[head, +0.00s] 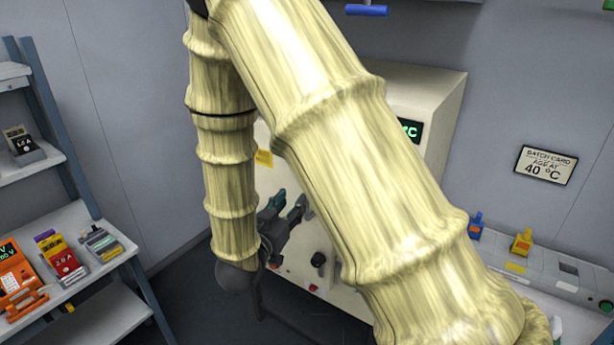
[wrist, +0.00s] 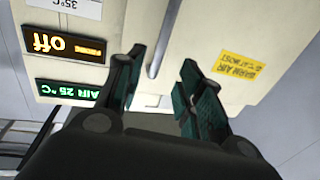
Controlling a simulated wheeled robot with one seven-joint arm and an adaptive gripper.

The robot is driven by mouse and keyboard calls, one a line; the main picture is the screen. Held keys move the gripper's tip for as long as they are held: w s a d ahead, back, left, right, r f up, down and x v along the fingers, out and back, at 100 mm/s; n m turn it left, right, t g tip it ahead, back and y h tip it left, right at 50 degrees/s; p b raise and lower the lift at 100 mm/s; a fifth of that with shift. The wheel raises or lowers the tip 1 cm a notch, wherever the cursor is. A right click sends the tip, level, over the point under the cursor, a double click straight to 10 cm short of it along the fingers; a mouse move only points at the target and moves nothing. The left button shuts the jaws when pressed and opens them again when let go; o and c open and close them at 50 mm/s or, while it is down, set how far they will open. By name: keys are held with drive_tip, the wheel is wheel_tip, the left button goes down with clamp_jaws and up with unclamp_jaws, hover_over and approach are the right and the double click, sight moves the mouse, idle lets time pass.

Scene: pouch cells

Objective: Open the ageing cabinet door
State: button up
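The cream ageing cabinet (head: 437,125) stands against the back wall in the head view, mostly hidden behind my arm. Its front, with a yellow warm-air label (head: 264,158), shows between my arm links. In the wrist view the label (wrist: 238,68) is upside down at the right. A grey bar handle (wrist: 164,42) runs up the cabinet front there and appears between my fingers. My gripper (wrist: 162,60) is open and empty, close to the cabinet front; I cannot tell whether it touches the handle. The gripper (head: 290,199) also shows in the head view. The door looks shut.
Cabinet displays read "off" (wrist: 64,44) in orange and "AIR 25 °C" (wrist: 68,91) in green. A black knob (head: 318,258) sits low on the front. A shelf rack (head: 40,95) with instruments stands left. A bench with coloured fixtures (head: 521,242) stands right, below a 40 °C card (head: 546,166).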

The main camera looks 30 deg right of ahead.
drive_tip(key=p+x, duration=0.4)
drive_tip(key=x, duration=0.6)
drive_tip(key=shift+w+d, duration=0.25)
drive_tip(key=shift+d, duration=0.05)
clamp_jaws()
